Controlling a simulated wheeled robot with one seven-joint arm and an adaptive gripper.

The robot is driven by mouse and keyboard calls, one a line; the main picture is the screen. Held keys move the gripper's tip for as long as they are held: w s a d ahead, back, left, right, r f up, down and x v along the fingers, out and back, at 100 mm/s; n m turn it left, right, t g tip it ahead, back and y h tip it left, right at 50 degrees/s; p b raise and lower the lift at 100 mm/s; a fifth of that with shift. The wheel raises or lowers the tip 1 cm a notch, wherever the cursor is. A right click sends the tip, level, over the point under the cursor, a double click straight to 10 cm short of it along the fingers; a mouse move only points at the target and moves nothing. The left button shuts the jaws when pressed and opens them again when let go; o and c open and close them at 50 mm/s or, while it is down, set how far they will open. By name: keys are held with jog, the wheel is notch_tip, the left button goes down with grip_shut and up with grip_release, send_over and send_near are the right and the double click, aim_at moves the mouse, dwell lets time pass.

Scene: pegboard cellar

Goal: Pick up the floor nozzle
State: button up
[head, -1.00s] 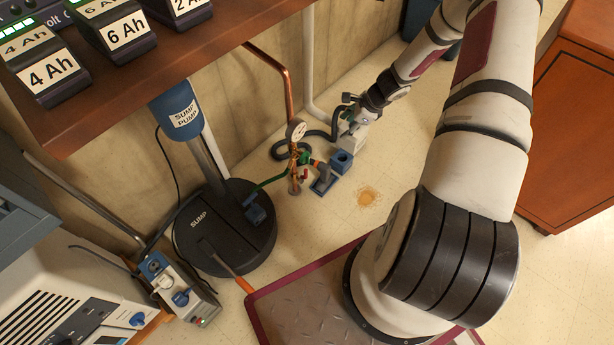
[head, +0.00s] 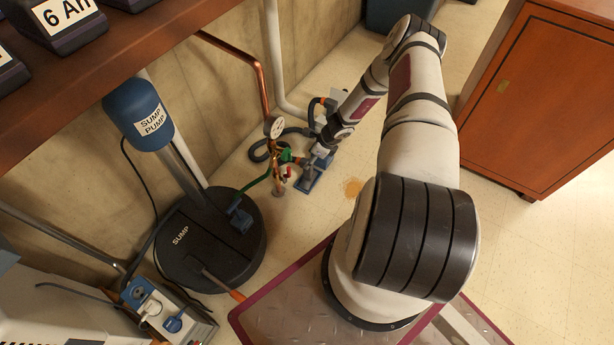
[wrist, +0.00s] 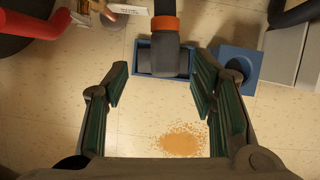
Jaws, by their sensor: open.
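The floor nozzle (wrist: 165,52) is a dark grey head with a grey tube and an orange collar. In the wrist view it sits in a shallow blue holder (wrist: 140,66) at the top middle. My gripper (wrist: 160,84) is open, its two green-lined fingers spread left and right just below the nozzle in the picture, with nothing between them.
A blue block with a socket (wrist: 237,65) stands right of the nozzle. The sump lid (head: 205,240) is farther left. An orange-brown spill (head: 352,187) lies on otherwise clear floor.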

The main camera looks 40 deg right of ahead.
aim_at(304, 170)
jog(key=shift+d+b+x, duration=0.15)
jog(key=shift+b+x, duration=0.75)
jog(key=shift+x, duration=0.5)
jog(key=shift+d+b+x, duration=0.15)
jog(key=shift+b+x, duration=0.7)
jog(key=shift+x, duration=0.55)
jog(key=shift+w, duration=0.15)
jog(key=shift+r, duration=0.1)
grip_shut()
